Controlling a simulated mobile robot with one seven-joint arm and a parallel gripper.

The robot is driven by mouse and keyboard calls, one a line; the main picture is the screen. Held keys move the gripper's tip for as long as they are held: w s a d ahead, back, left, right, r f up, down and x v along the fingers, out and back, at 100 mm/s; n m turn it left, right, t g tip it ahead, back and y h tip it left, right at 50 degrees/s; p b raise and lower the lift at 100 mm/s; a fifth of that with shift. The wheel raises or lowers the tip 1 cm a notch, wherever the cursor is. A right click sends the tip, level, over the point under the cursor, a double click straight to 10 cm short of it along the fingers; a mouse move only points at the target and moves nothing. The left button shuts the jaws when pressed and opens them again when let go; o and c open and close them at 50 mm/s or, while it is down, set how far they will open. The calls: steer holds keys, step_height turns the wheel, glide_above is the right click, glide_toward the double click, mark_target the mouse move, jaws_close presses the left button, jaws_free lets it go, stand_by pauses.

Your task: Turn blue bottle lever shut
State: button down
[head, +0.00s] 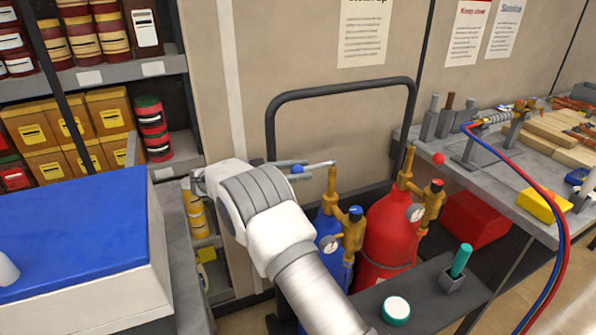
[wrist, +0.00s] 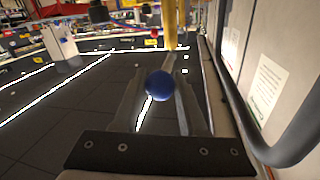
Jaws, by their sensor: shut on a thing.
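The blue bottle (head: 330,247) stands in a dark cart, with a brass valve (head: 332,185) on top. Its lever ends in a blue ball knob (head: 297,169), pointing left from the valve toward my gripper. My gripper (head: 318,169) reaches in from the left at valve-top height, one finger on each side of the knob, shut on the lever. In the wrist view the blue knob (wrist: 159,85) sits between the fingers (wrist: 160,75), with the brass valve post (wrist: 170,25) beyond it. Most of the lever's rod is hidden by the knob and fingers.
A red bottle (head: 388,240) stands right beside the blue one; its red lever knob (head: 438,158) points right. The cart's dark handle (head: 340,88) arches behind both. A workbench (head: 490,165) is at right, a blue-topped box (head: 75,235) at left. Hoses (head: 560,215) hang at far right.

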steer(key=shift+c, duration=2.3)
jaws_free()
steer(key=shift+w, duration=0.1)
steer(key=shift+a, duration=0.15)
steer(key=s+a, duration=0.1)
steer(key=a, duration=0.6)
steer(key=shift+s, duration=0.25)
